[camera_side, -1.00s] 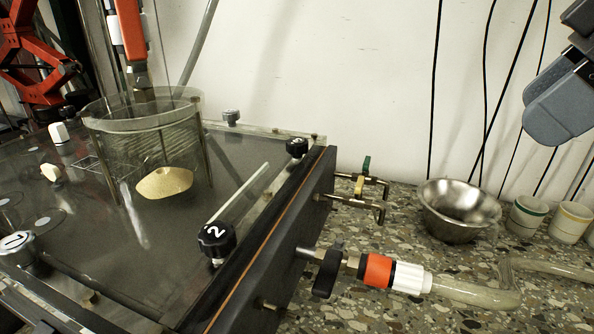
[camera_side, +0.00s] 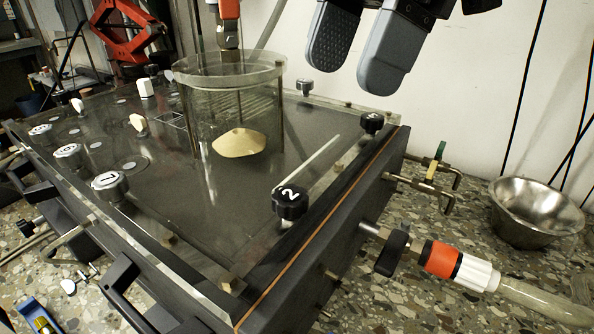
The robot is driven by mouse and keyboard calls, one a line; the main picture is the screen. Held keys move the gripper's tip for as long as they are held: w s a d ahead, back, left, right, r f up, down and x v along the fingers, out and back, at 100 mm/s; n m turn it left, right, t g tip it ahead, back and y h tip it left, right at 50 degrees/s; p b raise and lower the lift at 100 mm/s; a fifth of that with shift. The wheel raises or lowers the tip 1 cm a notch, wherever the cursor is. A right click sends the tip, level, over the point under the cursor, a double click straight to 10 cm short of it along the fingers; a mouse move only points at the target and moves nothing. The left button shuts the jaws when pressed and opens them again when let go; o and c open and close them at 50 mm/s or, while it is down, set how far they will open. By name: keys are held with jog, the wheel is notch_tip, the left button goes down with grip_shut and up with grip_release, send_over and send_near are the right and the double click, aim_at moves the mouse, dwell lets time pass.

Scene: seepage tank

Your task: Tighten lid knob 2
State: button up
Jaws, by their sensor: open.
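Lid knob 2 (camera_side: 290,201) is a black ribbed knob with a white "2" on top. It sits near the right front edge of the tank's clear lid (camera_side: 225,225). My gripper (camera_side: 357,60) is at the top of the view, its two grey padded fingers apart with nothing between them. In the picture it is above and to the right of knob 2, well clear of it. Knob 3 (camera_side: 372,123), also black, sits farther back along the same edge, below the fingers. Silver knob 1 (camera_side: 110,186) sits at the front left of the lid.
A clear cylinder (camera_side: 235,110) with pale sand (camera_side: 239,143) stands on the lid's middle, left of my gripper. A thin pale rod (camera_side: 308,161) lies behind knob 2. A black-handled valve (camera_side: 392,250) with orange fitting (camera_side: 440,259) juts right. A metal bowl (camera_side: 537,211) stands right.

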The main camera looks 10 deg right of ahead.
aim_at(291, 194)
jog(key=shift+n+g, duration=0.3)
jog(key=shift+n, duration=0.2)
jog(key=shift+a+x, duration=0.15)
jog(key=shift+x, duration=1.75)
jog(key=shift+a+x, duration=0.2)
jog(key=shift+x, duration=1.7)
jog(key=shift+a+x, duration=0.15)
jog(key=shift+x, duration=1.75)
jog(key=shift+s+r, duration=0.1)
jog(key=shift+r, duration=0.1)
jog(key=c, duration=0.9)
